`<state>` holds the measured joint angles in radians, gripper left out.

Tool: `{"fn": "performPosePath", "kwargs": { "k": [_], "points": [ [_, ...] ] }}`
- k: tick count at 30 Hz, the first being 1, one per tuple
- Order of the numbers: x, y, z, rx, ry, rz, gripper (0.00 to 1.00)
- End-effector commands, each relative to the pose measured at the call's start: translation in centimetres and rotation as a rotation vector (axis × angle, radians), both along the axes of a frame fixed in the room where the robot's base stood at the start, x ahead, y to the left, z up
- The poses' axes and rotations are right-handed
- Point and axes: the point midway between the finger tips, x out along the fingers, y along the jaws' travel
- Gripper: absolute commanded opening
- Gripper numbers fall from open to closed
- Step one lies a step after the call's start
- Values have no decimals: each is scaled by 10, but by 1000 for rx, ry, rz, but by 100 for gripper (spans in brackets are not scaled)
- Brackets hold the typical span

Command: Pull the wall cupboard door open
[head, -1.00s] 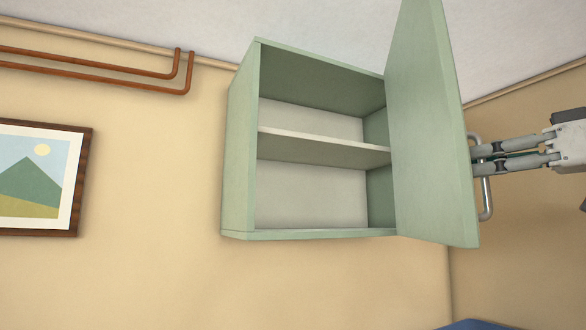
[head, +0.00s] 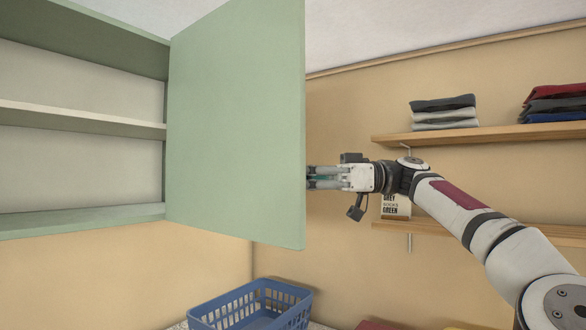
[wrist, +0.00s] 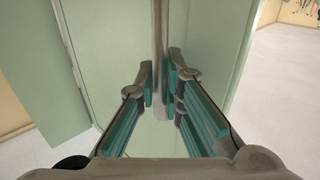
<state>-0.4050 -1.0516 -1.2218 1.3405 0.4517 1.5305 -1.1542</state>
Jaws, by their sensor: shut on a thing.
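The pale green wall cupboard (head: 80,219) is at the left of the head view, its shelf inside showing. Its door (head: 235,120) stands open, swung out from the hinge side at the right of the cupboard. My gripper (head: 312,177) is at the door's free edge, its fingertips hidden behind the door. In the wrist view, my gripper (wrist: 161,84) has its teal-padded fingers on both sides of the upright metal handle (wrist: 160,45), shut on it. The door's green face (wrist: 205,40) is just behind the handle. The handle is hidden in the head view.
A blue basket (head: 250,303) is below the door. Wooden shelves (head: 480,135) on the right wall hold folded clothes (head: 443,113) and a sign (head: 396,207), near my arm. Open air lies between the door and those shelves.

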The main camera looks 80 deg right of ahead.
Motion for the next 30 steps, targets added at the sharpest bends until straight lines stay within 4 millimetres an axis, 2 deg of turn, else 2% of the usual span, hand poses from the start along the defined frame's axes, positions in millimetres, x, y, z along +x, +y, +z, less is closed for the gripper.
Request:
{"fn": "performPosePath", "kwargs": {
  "k": [13, 15, 17, 26, 30],
  "points": [
    [-2, -3, 3, -2, -6, -4, 0],
    [-2, -2, 3, -2, -7, -4, 20],
    [-2, -3, 3, -1, -6, -4, 30],
    [-2, -3, 1, -2, -4, -4, 30],
    [-10, -6, 2, -3, -5, -4, 30]
  ]
}}
